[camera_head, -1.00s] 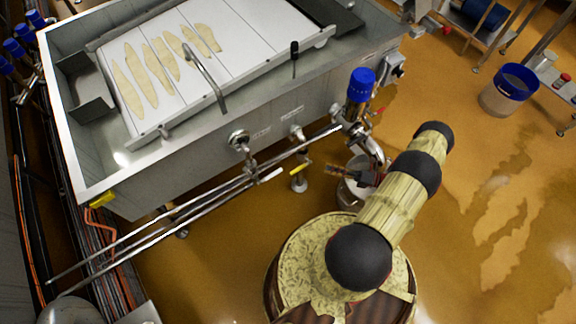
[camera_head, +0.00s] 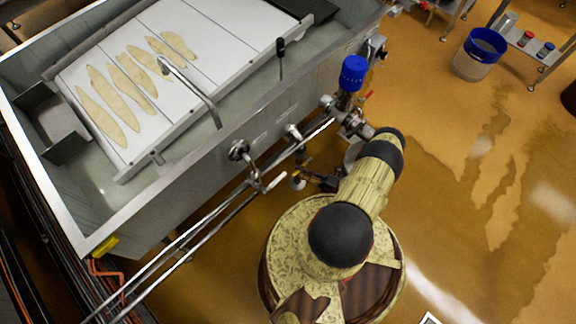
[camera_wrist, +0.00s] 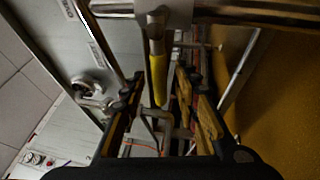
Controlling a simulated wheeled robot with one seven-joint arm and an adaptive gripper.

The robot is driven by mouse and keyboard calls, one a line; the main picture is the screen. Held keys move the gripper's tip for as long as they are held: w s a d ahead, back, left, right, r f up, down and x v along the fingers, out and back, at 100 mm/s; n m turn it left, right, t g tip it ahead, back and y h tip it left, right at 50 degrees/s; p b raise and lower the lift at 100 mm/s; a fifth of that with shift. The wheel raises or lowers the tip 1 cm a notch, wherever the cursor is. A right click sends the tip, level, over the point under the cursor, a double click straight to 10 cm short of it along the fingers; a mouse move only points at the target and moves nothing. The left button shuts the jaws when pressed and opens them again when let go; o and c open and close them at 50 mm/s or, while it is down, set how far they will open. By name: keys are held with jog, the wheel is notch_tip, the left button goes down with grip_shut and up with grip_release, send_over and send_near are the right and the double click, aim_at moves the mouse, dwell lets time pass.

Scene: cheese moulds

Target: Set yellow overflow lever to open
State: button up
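The yellow lever (camera_wrist: 158,78) hangs from a metal valve fitting on the pipe in the wrist view. My gripper (camera_wrist: 160,88) is open, with one finger on each side of the lever. A gap shows between the lever and each finger, though I cannot tell the depth between them. In the head view my gripper (camera_head: 312,180) is beside the pipes at the front of the vat. The lever is too small and too covered there to make out clearly.
Long steel pipes (camera_head: 225,220) run along the front of the steel vat (camera_head: 185,195). A blue-capped valve (camera_head: 353,74) stands just above my arm. A curved steel handle (camera_head: 195,90) rises over the vat. The floor to the right is open, with a blue-rimmed bucket (camera_head: 480,55) farther back.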

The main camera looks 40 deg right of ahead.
jog(key=shift+b+x, duration=0.35)
jog(key=shift+x, duration=2.2)
jog(key=shift+c, duration=1.2)
grip_shut()
